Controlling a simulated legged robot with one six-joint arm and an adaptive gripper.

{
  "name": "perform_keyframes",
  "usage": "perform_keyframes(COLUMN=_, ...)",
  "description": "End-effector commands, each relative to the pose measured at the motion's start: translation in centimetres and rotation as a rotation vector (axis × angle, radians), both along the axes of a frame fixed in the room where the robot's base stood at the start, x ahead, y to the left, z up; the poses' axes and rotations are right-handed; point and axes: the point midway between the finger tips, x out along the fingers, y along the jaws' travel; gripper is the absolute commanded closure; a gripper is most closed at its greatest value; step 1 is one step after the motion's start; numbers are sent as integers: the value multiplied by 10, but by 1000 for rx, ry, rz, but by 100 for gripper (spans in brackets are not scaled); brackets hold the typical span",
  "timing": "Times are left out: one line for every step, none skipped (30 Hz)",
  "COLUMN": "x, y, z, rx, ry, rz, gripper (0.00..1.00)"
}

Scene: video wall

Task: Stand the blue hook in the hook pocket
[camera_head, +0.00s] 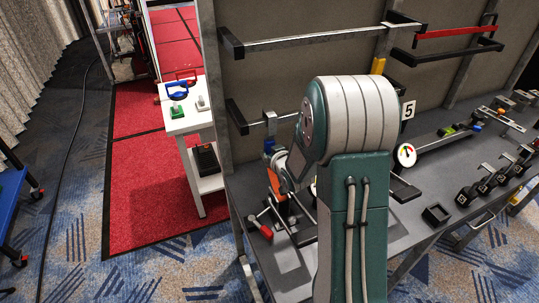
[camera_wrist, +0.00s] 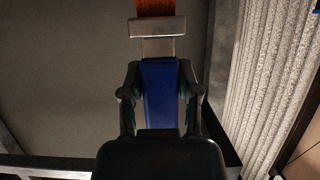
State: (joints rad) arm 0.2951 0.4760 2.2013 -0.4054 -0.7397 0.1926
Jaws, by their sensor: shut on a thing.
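In the wrist view, the two dark fingers of my gripper (camera_wrist: 160,88) are closed on both sides of a long blue piece, the blue hook (camera_wrist: 160,78). A pale metal crosspiece (camera_wrist: 157,28) and an orange part (camera_wrist: 155,7) lie beyond its far end; I cannot tell whether they belong to it. In the head view, a little blue (camera_head: 268,147) shows left of my green and white arm, which hides most of my gripper. A small black open-topped box (camera_head: 436,215) stands on the grey bench. I cannot tell which thing is the hook pocket.
The grey bench (camera_head: 405,243) holds a round gauge (camera_head: 405,155), black blocks (camera_head: 468,195) and a red-handled tool (camera_head: 266,232). Metal rails (camera_head: 300,42) stick out from the panel behind. A white table (camera_head: 190,122) with small coloured items stands left.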

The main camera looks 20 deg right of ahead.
Motion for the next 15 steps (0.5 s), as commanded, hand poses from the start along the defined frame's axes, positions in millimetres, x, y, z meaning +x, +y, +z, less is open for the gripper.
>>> perform_keyframes(x=0, y=0, z=3, rx=0, ry=-2, rz=0, gripper=100)
perform_keyframes(x=0, y=0, z=4, rx=0, ry=-2, rz=0, gripper=100)
perform_keyframes(x=0, y=0, z=5, rx=-1, ry=-3, rz=0, gripper=100)
perform_keyframes(x=0, y=0, z=6, rx=-1, ry=-3, rz=0, gripper=100)
perform_keyframes(x=0, y=0, z=7, rx=-1, ry=-3, rz=0, gripper=100)
perform_keyframes(x=0, y=0, z=9, rx=-1, ry=-3, rz=0, gripper=100)
perform_keyframes(x=0, y=0, z=10, rx=-1, ry=-3, rz=0, gripper=100)
perform_keyframes(x=0, y=0, z=11, rx=-1, ry=-3, rz=0, gripper=100)
perform_keyframes(x=0, y=0, z=12, rx=-1, ry=-3, rz=-1, gripper=100)
perform_keyframes(x=0, y=0, z=13, rx=-1, ry=-2, rz=-1, gripper=100)
perform_keyframes(x=0, y=0, z=14, rx=-1, ry=-2, rz=-1, gripper=100)
perform_keyframes(x=0, y=0, z=15, rx=-1, ry=-2, rz=-1, gripper=100)
perform_keyframes(x=0, y=0, z=16, rx=0, ry=-3, rz=-1, gripper=100)
perform_keyframes(x=0, y=0, z=17, rx=0, ry=-3, rz=-1, gripper=100)
perform_keyframes(x=0, y=0, z=18, rx=0, ry=-3, rz=-1, gripper=100)
